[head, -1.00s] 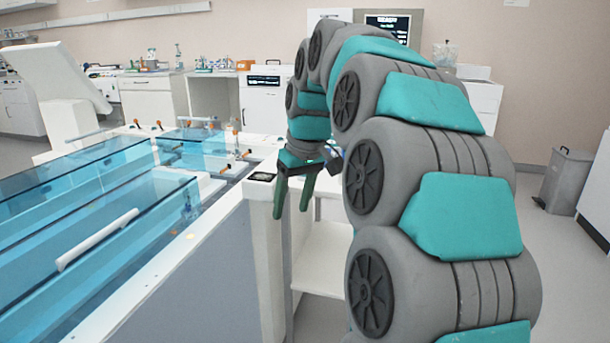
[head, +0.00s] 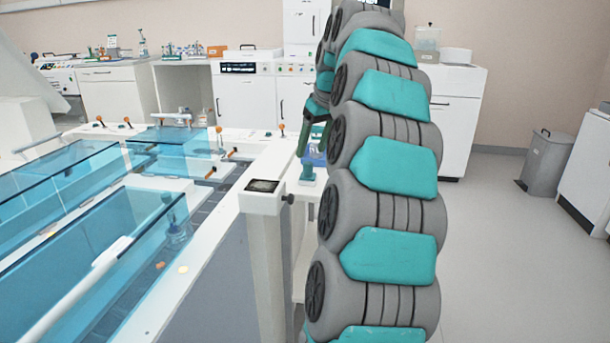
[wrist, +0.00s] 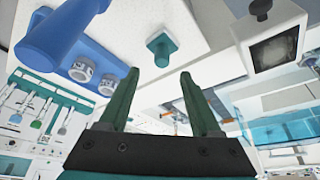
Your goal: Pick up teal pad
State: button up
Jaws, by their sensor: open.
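The teal pad (wrist: 161,46) is a small teal block with a square face on a white surface. In the wrist view it lies just beyond the gap between my fingertips. In the head view a small teal piece (head: 308,172), which looks like the same pad, stands on a white shelf right of the tank corner. My gripper (wrist: 160,74) is open with nothing between its green fingers. In the head view my gripper (head: 313,143) is above the shelf, partly hidden by my arm. I see no contact with the pad.
A blue holder (wrist: 55,40) with white round parts sits left of the pad. A post with a dark display (head: 263,187) stands close by at the tank corner. The blue-lidded tank (head: 80,200) fills the left. Open floor lies right of my arm.

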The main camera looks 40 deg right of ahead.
aim_at(308, 163)
jog(key=shift+s+x, duration=0.25)
jog(key=shift+x, duration=1)
jog(key=shift+p+x, duration=0.4)
jog(key=shift+x, duration=1.35)
jog(key=shift+a, duration=0.1)
grip_shut()
